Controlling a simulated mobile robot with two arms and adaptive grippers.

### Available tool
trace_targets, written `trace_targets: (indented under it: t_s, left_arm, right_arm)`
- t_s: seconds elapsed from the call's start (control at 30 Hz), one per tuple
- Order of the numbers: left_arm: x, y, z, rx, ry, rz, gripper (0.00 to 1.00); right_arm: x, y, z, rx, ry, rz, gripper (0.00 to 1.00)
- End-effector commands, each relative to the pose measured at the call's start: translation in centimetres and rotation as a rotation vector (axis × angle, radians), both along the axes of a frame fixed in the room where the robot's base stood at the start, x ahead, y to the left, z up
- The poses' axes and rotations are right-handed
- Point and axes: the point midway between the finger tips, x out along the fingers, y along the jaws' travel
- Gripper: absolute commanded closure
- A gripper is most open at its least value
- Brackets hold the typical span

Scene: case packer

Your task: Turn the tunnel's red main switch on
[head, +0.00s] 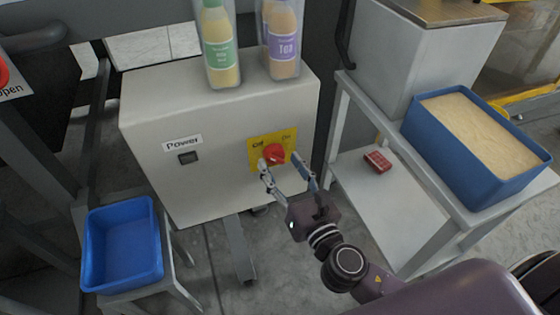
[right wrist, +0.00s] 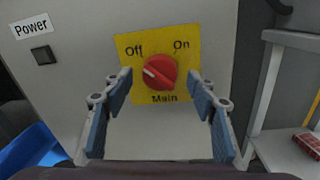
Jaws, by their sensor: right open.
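The red main switch (head: 273,154) is a round knob on a yellow plate (right wrist: 124,60) marked Off, On and Main, on the front of a cream cabinet (head: 150,120). In the right wrist view the knob (right wrist: 160,72) shows a white mark pointing to the upper left, toward Off. My right gripper (head: 288,172) is open in front of the plate. Its blue-padded fingers (right wrist: 160,84) stand on either side of the knob, apart from it in the wrist picture. I cannot tell the exact depth gap. My left gripper is not in view.
A black Power button (head: 187,158) sits left of the switch. Bottles (head: 220,50) stand on the cabinet. A blue bin (head: 125,245) is at lower left. A white cart (head: 360,200) at right holds a red box (head: 377,162) and a blue crate (head: 470,190).

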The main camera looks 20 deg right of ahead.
Motion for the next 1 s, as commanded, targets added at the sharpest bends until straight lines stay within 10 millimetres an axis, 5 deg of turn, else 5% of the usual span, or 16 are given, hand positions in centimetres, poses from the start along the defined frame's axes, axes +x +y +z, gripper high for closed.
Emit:
trace_targets:
  t_s: [0.4, 0.8, 1.0]
  left_arm:
    - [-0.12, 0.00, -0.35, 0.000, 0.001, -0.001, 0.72]
    - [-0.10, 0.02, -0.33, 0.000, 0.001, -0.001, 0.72]
    - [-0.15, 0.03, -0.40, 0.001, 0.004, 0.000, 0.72]
  right_arm:
    - [0.94, 0.14, -0.06, 0.001, 0.001, 0.000, 0.47]
    - [0.92, 0.12, -0.05, 0.001, 0.001, 0.000, 0.89]
    - [0.92, 0.10, -0.08, 0.016, 0.002, 0.000, 0.89]
